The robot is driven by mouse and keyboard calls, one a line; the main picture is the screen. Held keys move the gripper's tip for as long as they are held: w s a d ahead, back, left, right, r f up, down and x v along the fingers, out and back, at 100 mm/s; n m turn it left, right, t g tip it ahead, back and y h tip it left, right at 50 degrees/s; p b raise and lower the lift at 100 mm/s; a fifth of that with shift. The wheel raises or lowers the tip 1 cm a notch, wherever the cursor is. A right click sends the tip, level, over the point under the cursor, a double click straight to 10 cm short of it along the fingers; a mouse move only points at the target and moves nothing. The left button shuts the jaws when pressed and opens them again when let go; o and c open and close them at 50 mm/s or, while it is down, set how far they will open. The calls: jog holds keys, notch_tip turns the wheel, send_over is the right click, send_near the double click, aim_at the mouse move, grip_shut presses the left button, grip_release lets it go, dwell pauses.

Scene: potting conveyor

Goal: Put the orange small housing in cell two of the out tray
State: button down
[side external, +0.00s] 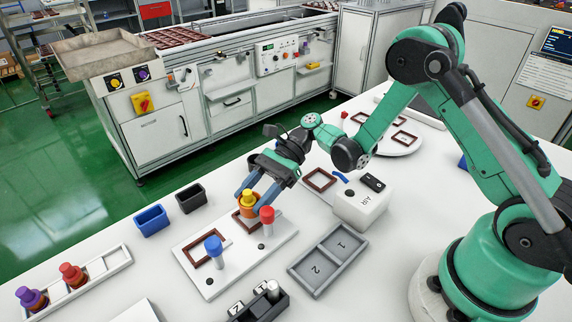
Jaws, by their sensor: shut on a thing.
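My gripper (250,201) is low over the white fixture plate, with its blue fingers shut on a yellow-orange stepped piece (248,197). This piece stands upright over a reddish-brown frame (240,223) on the plate; I cannot tell whether it touches the frame. I cannot tell for sure which part is the orange small housing. The grey out tray (293,267) lies to the right of the plate. Its two cells, marked 1 and 2, look empty, with cell two nearer the camera.
A red-topped post (267,215) and a blue-topped post (214,247) rise from the plate close to my gripper. A white AIR box (362,208) stands above the tray. Blue (152,220) and black (190,197) bins sit left. A white rack (104,266) holds purple and red pieces.

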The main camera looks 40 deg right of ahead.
notch_tip(320, 180, up, 17)
jog(key=w+d+r+m+t+h, duration=0.5)
jog(key=d+r+m+t+h, duration=0.35)
jog(key=m+t, duration=0.6)
jog(key=s+a+f+n+g+y, duration=0.2)
jog(key=a+n+g+y, duration=0.15)
jog(key=a, duration=0.85)
jog(key=s+a+f+n+g+y, duration=0.25)
jog(key=a+n+g, duration=0.2)
jog(key=a, duration=0.75)
jog(key=s+a+f+n+g+y, duration=0.15)
jog(key=s+a+n+g, duration=0.35)
jog(key=s+a, duration=0.55)
jog(key=s+a+f+n+g, duration=0.2)
jog(key=s+a+n+g, duration=0.4)
jog(key=s+a, duration=0.4)
jog(key=shift+m, duration=0.25)
jog(key=f, duration=0.6)
jog(key=d+f, duration=0.1)
jog(key=f, duration=1.3)
jog(key=shift+s+d, duration=0.25)
jog(key=shift+s, duration=0.1)
